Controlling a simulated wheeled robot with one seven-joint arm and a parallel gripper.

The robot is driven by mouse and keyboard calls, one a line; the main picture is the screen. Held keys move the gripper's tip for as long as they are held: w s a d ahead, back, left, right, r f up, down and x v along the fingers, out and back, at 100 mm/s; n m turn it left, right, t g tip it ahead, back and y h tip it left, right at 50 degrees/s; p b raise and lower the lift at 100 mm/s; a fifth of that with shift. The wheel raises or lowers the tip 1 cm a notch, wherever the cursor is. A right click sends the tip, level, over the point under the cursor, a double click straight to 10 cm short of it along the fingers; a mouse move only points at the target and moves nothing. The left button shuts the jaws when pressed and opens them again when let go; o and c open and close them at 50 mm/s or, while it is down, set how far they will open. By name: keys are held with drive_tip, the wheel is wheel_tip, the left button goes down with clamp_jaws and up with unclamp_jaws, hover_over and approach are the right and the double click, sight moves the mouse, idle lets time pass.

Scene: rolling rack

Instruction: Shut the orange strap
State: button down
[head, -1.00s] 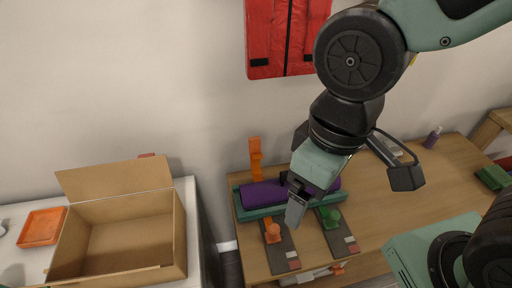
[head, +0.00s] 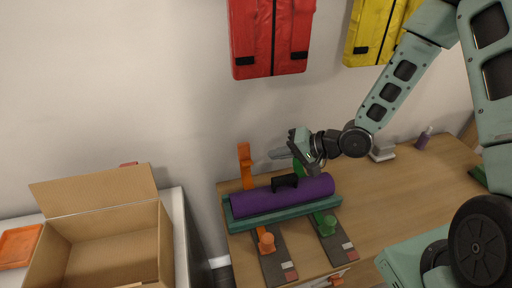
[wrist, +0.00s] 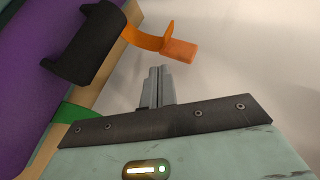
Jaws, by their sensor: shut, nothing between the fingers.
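The orange strap (head: 246,166) stands upright behind the left part of a purple roll (head: 262,200), open and not lying across it. The wrist view shows the orange strap (wrist: 146,39) with a blocky orange end, ahead of my fingers. An orange knob (head: 266,243) sits on a dark plate in front of the roll. My gripper (head: 274,154) is shut and empty, just right of the upright strap and above the back of the roll. In the wrist view, its fingertips (wrist: 160,70) point towards the strap's end and look apart from it.
The roll lies in a teal cradle (head: 285,211) and has a black handle (head: 285,182). An open cardboard box (head: 110,240) is at left.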

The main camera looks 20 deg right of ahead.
sight(249, 143)
drive_tip(key=w+a+m+t+y, duration=0.1)
drive_tip(key=w, duration=0.1)
drive_tip(key=w+a+m+t+y, duration=0.1)
drive_tip(key=w+a+m, duration=0.1)
drive_tip(key=w+a+m+t+y, duration=0.1)
drive_tip(key=w, duration=0.1)
drive_tip(key=shift+w+a+f+m+t+y+p, duration=0.2)
drive_tip(key=shift+a+f+m+t+y+p, duration=0.1)
drive_tip(key=shift+f+m+p, duration=0.1)
idle(0.3)
drive_tip(key=shift+s+r+n+t+y+b, duration=0.15)
drive_tip(key=shift+s+r+n+t+b, duration=0.05)
drive_tip(key=shift+s+n+b, duration=0.2)
drive_tip(key=shift+s+r+n+t+y+b, duration=0.15)
drive_tip(key=shift+s+r+n+t+b, duration=0.1)
drive_tip(key=shift+s, duration=0.2)
drive_tip(key=shift+r, duration=0.1)
